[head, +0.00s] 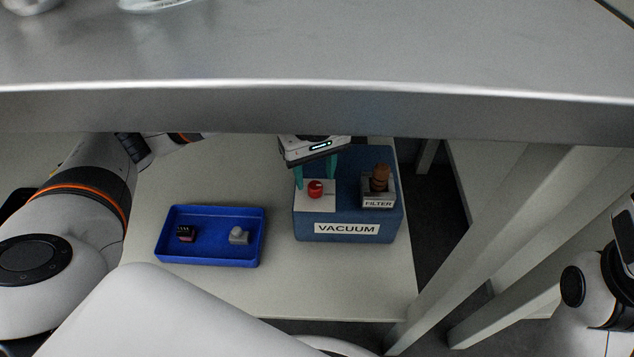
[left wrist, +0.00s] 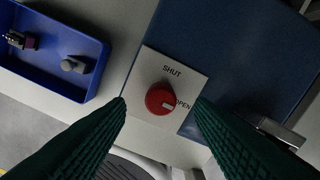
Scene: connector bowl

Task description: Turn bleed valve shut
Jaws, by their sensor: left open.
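The bleed valve is a red round knob (head: 315,188) on a white plate at the left of the blue box labelled VACUUM (head: 347,240). In the left wrist view the red knob (left wrist: 160,99) has a pale mark pointing toward the word OPEN, and SHUT is printed on the plate (left wrist: 172,72) above it. My left gripper (head: 316,179) is over the knob with its green fingers apart, one on each side. In the left wrist view the open fingers (left wrist: 160,108) flank the knob and hold nothing. My right gripper is not clearly seen.
A blue tray (head: 210,261) with a dark connector (head: 186,234) and a grey connector (head: 239,236) stands left of the box. A brown cylinder (head: 380,178) rises from the FILTER block (head: 378,204). A metal shelf edge (head: 320,105) hangs above and in front.

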